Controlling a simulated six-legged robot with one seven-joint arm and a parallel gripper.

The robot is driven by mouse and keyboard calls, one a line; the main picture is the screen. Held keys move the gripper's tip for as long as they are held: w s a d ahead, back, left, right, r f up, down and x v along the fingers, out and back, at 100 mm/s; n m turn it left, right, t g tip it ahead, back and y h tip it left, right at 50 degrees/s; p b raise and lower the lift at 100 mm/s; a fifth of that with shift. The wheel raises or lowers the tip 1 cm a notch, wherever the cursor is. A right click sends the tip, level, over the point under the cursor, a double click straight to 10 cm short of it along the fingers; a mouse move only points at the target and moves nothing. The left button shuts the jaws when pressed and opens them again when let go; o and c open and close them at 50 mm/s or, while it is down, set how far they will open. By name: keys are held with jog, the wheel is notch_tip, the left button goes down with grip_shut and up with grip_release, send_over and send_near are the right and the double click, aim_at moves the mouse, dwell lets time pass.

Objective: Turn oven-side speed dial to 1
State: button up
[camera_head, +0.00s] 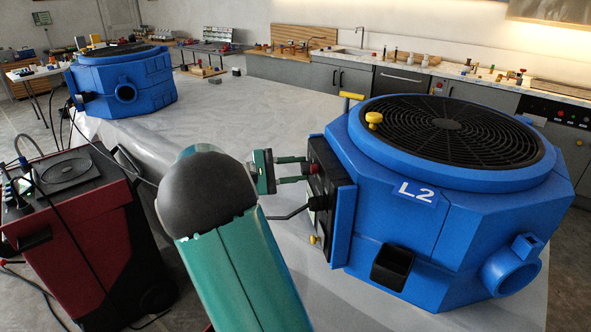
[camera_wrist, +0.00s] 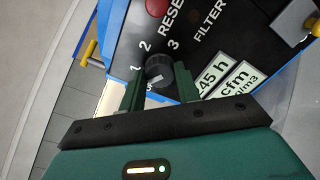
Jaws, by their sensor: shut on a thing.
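The near blue machine (camera_head: 450,220), marked L2, stands at the right in the head view. Its black control panel (camera_head: 321,185) faces left, toward my gripper (camera_head: 305,170). In the wrist view a small black round dial (camera_wrist: 158,68) sits on the panel, with the numbers 2 and 3 printed around it and a partly hidden 1 at the left. My gripper (camera_wrist: 159,90) is shut on the dial, one finger on each side. A small pale mark shows on the dial's near side. I cannot tell which number the dial points to.
A red button (camera_wrist: 157,7) and pale readout labels (camera_wrist: 228,78) are close to the dial. A yellow-ended handle (camera_wrist: 88,53) juts out at the left. A second blue machine (camera_head: 122,85) stands at the far left, and a red and black cart (camera_head: 75,230) at the lower left.

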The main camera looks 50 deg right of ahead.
jog(key=m, duration=0.4)
jog(key=shift+w+a+m, duration=0.1)
jog(key=shift+m, duration=0.3)
dwell(0.4)
jog(key=o, duration=1)
jog(key=shift+c, duration=0.2)
jog(key=v, duration=1.3)
jog(key=shift+w+a, duration=0.15)
jog(key=shift+a, duration=0.15)
